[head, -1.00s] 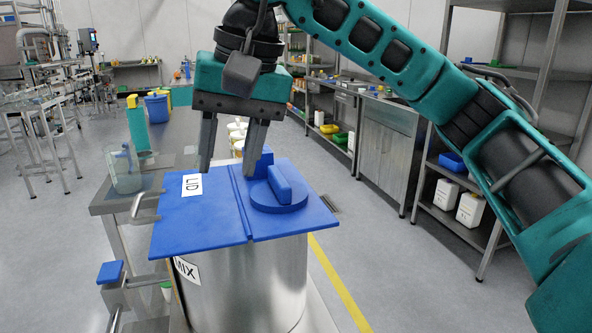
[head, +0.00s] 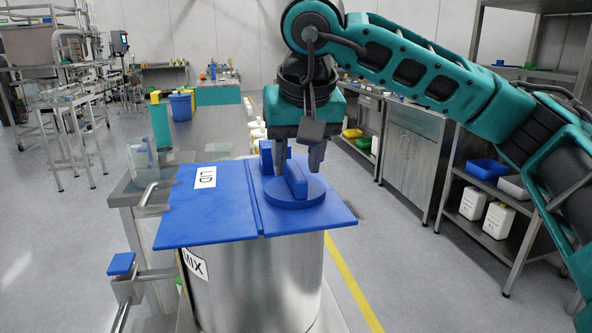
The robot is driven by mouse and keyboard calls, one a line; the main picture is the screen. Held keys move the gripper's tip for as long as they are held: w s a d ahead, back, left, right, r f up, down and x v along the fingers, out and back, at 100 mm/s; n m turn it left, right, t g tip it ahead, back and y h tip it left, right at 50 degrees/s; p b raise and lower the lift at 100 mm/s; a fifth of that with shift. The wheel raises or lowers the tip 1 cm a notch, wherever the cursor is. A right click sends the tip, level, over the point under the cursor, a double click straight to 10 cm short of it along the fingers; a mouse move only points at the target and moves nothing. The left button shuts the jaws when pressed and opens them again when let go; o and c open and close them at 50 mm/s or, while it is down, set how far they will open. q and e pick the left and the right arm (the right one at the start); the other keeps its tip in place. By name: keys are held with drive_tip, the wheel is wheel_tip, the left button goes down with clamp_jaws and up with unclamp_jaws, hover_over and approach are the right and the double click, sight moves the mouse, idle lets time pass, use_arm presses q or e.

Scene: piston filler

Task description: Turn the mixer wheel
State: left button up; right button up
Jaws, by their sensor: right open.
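The blue mixer wheel (head: 310,194) is a round disc with a raised upright bar (head: 296,180) across it. It lies on the right part of the blue lid (head: 215,218) of the steel MIX tank (head: 265,285). My right gripper (head: 298,168) is open and empty, pointing down at the wheel. One finger shows left of the bar's top and the other to its right, behind the bar as seen from here. I cannot tell whether they touch it. My left gripper is not in view.
A small blue block (head: 266,157) stands at the lid's back edge, close to my gripper's left finger. A clear container (head: 142,165) stands on the steel table to the left. A blue-topped lever (head: 122,264) sticks out left of the tank.

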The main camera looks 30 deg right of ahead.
drive_tip(key=shift+x, duration=0.9)
clamp_jaws()
